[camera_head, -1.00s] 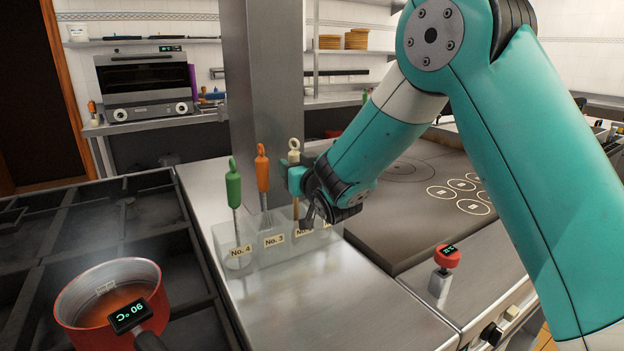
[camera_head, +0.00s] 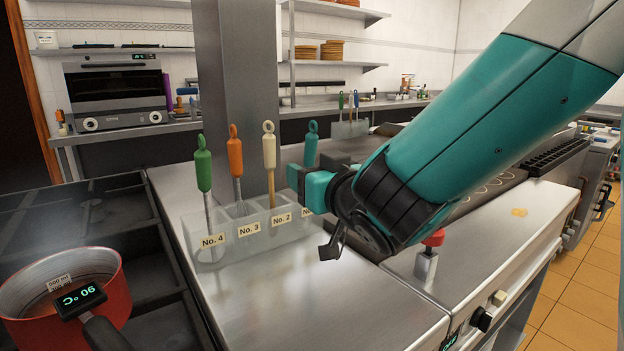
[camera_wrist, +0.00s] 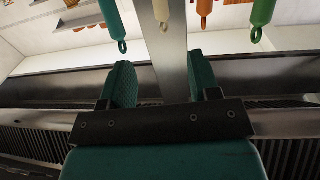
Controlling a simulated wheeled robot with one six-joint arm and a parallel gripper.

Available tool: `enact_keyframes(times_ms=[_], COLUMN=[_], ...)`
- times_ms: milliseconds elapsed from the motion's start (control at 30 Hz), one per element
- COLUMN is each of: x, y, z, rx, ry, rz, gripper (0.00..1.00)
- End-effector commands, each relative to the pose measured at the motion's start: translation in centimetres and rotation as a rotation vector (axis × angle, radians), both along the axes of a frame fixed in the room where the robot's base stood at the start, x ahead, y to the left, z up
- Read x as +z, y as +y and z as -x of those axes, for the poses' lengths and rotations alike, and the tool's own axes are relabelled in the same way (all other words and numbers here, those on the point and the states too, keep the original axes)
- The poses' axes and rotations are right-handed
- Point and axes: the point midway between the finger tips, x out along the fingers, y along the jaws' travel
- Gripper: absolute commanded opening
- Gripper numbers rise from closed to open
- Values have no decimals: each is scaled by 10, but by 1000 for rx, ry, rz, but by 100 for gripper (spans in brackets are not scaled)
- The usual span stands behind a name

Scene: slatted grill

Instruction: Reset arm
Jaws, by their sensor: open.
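My gripper (camera_head: 322,215) is in front of the right end of a clear utensil holder in the head view, on the steel counter. The wrist view shows its two teal fingers (camera_wrist: 162,85) apart with nothing between them. The holder (camera_head: 232,250) has labelled compartments and bears a green-handled tool (camera_head: 203,170), an orange-handled one (camera_head: 234,150), a cream-handled one (camera_head: 269,150) and a teal-handled one (camera_head: 311,145). My arm partly hides the teal tool's compartment. The handles' ringed ends also show at the top of the wrist view.
A red pot (camera_head: 70,300) with a temperature display stands on the dark stove at the left. A steel post (camera_head: 235,90) rises behind the holder. A red knob (camera_head: 433,238) stands at the counter's right. The front counter (camera_head: 320,310) is clear.

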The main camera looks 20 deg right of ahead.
Motion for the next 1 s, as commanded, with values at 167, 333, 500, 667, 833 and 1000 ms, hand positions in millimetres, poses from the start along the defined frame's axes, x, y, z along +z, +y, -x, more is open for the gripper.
enact_keyframes(times_ms=[167,333,500,667,833,1000], x=[0,0,-9,-35,-48,-38], y=[0,0,-4,8,42,64], z=[0,0,5,38,110,187], rx=[0,-1,-33,-6,192,457], ry=[0,4,152,516,930,1214], rz=[0,-1,-33,-67,-7,133], gripper=[56,56,56,56,56,56])
